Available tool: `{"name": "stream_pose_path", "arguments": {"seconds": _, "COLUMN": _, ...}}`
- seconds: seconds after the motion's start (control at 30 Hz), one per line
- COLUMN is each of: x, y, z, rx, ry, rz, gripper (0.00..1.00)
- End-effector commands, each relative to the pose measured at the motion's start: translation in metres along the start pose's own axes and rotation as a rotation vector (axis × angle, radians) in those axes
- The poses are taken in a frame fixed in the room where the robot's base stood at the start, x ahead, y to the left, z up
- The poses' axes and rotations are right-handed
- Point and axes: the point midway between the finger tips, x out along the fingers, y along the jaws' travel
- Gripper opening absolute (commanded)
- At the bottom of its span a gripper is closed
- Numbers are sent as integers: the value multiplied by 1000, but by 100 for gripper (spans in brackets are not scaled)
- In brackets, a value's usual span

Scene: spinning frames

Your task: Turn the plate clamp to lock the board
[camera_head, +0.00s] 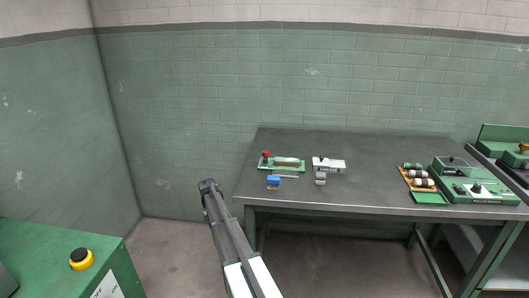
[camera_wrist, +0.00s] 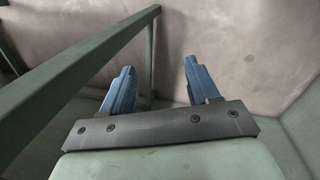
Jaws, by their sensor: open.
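My gripper (camera_wrist: 160,75) shows in the wrist view with its two blue fingers apart and nothing between them. In the head view my arm rises left of the table, and the fingers cannot be made out. On the table's left part is a small green fixture (camera_head: 294,167) with a red knob (camera_head: 265,154) and a brownish strip along it. It may be the board and its plate clamp, but it is too small to be sure. My gripper is well apart from it.
The grey table (camera_head: 340,190) also carries a white labelled block (camera_head: 329,166), a blue piece (camera_head: 273,181), a tray of rollers (camera_head: 418,179) and a green machine (camera_head: 478,190). A table rail (camera_wrist: 85,70) runs close by in the wrist view. The table's middle is clear.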

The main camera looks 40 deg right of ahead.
Motion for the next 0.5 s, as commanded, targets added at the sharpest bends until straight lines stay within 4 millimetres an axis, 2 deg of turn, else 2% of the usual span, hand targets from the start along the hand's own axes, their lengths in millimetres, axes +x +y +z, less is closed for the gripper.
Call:
{"name": "stream_pose_path", "arguments": {"seconds": 0.03, "x": -21, "y": 8, "z": -23, "rx": 21, "ry": 19, "rz": -1, "gripper": 60}}
{"name": "stream_pose_path", "arguments": {"seconds": 0.2, "x": -90, "y": 35, "z": -74, "rx": 92, "ry": 70, "rz": 0, "gripper": 60}}
{"name": "stream_pose_path", "arguments": {"seconds": 0.3, "x": -129, "y": 52, "z": -98, "rx": 130, "ry": 96, "rz": 0, "gripper": 60}}
{"name": "stream_pose_path", "arguments": {"seconds": 0.5, "x": -198, "y": 85, "z": -134, "rx": 195, "ry": 142, "rz": 1, "gripper": 60}}
